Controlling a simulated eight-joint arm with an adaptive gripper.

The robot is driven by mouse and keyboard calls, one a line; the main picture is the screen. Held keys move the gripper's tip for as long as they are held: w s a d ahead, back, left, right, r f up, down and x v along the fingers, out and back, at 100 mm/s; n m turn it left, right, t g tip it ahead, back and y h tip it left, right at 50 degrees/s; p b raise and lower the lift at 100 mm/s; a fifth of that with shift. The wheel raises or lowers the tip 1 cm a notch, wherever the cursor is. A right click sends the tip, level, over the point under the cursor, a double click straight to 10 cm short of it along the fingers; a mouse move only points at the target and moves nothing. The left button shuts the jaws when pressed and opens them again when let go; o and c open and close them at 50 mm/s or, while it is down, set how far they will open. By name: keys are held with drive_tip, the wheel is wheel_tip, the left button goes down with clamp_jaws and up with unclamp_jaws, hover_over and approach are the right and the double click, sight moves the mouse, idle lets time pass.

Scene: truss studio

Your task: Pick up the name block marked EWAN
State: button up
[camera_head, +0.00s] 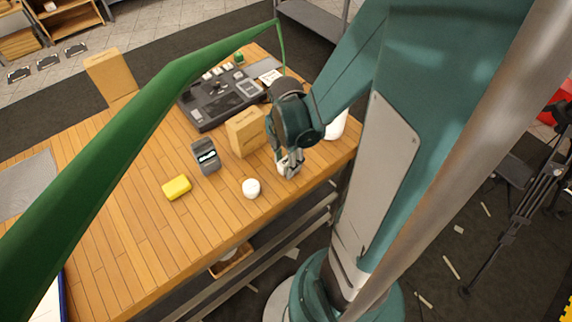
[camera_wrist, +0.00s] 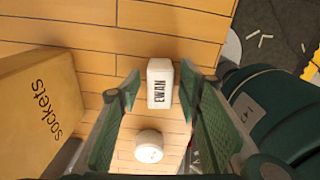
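The EWAN name block (camera_wrist: 159,84) is a small white block with dark lettering, seen on the wooden table in the wrist view. It lies between the spread fingertips of my gripper (camera_wrist: 160,90), with a visible gap on each side. The fingers are open and do not appear to touch it. In the head view my gripper (camera_head: 290,166) points down close to the tabletop near the table's right edge. A bit of white shows beside the fingers there, and the lettering is hidden.
A cardboard box marked sockets (camera_wrist: 38,112) stands to the left in the wrist view. A round white item (camera_wrist: 149,146) lies below the block. In the head view, a white round object (camera_head: 251,188), grey device (camera_head: 206,156) and yellow block (camera_head: 176,187) stand left of my gripper.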

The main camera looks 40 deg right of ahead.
sight(286, 160)
drive_tip(key=c, duration=0.8)
drive_tip(key=shift+r, duration=0.15)
drive_tip(key=shift+r+p, duration=0.85)
drive_tip(key=shift+r, duration=4)
